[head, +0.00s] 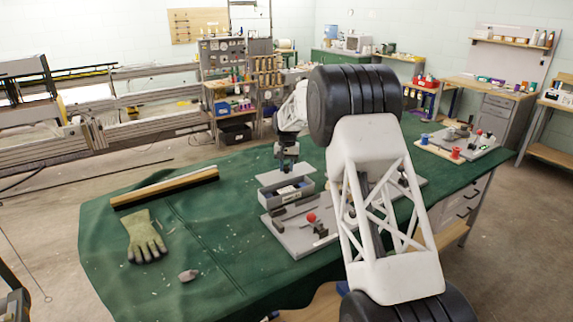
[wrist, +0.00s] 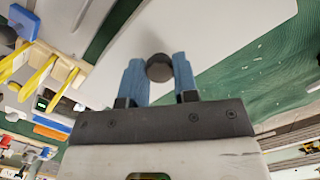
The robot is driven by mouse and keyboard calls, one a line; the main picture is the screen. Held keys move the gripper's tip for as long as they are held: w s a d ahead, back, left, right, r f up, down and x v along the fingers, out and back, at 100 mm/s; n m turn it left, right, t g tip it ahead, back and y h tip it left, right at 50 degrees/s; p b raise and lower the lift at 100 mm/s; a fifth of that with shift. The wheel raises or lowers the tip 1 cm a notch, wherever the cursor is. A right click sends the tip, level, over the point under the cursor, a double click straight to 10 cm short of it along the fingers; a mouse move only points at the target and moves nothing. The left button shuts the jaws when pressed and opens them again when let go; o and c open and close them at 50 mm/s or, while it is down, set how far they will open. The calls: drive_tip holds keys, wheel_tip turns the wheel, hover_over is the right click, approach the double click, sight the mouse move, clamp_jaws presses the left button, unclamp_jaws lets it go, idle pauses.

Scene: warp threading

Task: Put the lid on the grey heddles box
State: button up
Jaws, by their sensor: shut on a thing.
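The grey heddles box (head: 303,195) sits on the green-covered table in the head view, with a small label on its front. Its front opening shows dark blue contents. The pale grey lid (head: 271,178) is over the back part of the box and seems a little above it; whether it touches the rim I cannot tell. My gripper (head: 287,167) is above the lid. In the wrist view my gripper (wrist: 159,75) has its blue fingers shut on the lid's dark round knob (wrist: 159,67). The lid's pale plate (wrist: 235,30) fills much of that view.
A grey board (head: 292,238) with a red ball and small parts lies just in front of the box. A work glove (head: 146,240), a wooden brush (head: 165,187) and a grey stone-like piece (head: 188,275) lie to the left.

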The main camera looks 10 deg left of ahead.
sight(287, 174)
drive_tip(key=shift+f, duration=2.25)
drive_tip(key=shift+f, duration=0.45)
idle(1.2)
drive_tip(key=o, duration=1.5)
drive_tip(key=shift+o, duration=0.2)
drive_tip(key=shift+r, duration=3.45)
clamp_jaws()
